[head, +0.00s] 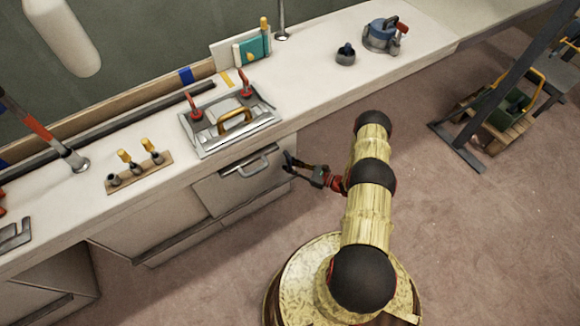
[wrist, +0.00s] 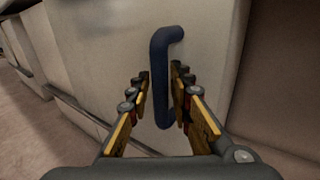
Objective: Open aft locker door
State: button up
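In the wrist view the door panel (wrist: 205,95) fills the middle, and the dark blue handle (wrist: 158,85) runs upright between my fingers. In the wrist view my gripper (wrist: 160,72) is open, with one finger on each side of the handle and gaps showing. No firm contact shows.
The counter (head: 330,85) above holds a grey tray-like panel (head: 205,140) with red-handled parts, a tool rack (head: 138,172) and a blue kettle-like pot (head: 381,35). A crate (head: 492,128) by a dark stand is at the right.

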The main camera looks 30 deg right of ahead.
jog(key=shift+w, duration=0.1)
jog(key=shift+c, duration=1.1)
grip_shut()
jog(key=shift+a, duration=0.1)
